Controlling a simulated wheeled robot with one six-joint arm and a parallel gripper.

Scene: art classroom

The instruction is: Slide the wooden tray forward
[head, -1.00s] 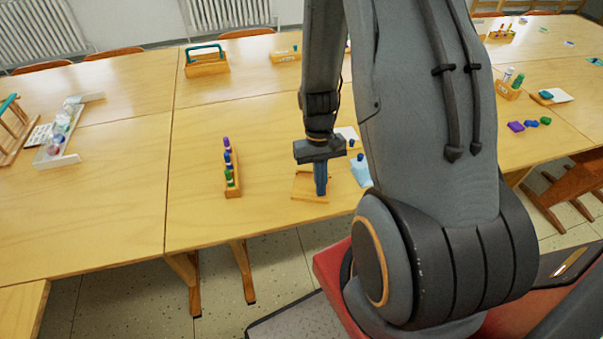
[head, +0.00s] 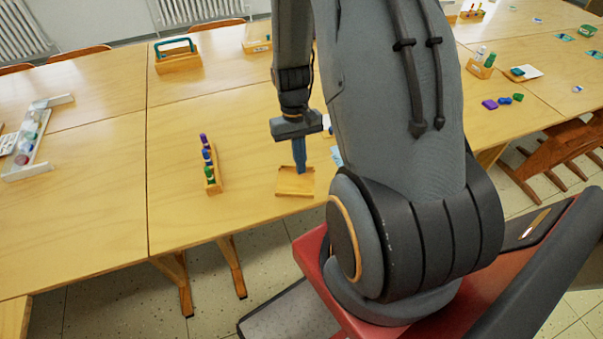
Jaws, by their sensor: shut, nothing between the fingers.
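The wooden tray (head: 293,187) is a small, shallow, light-brown tray near the front edge of the table, right of the middle table seam. My gripper (head: 300,171) points down with its fingers shut and empty. Its fingertips are at the tray's far side in the picture. I cannot tell whether they touch the tray or hover just over it. My arm hides part of the table to the right of the tray.
A wooden rack with purple, blue and green pieces (head: 210,171) stands left of the tray. A wooden box with a teal handle (head: 178,61) is at the back. Light-blue items are partly hidden behind my arm. The table (head: 180,215) is bare in front of the rack.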

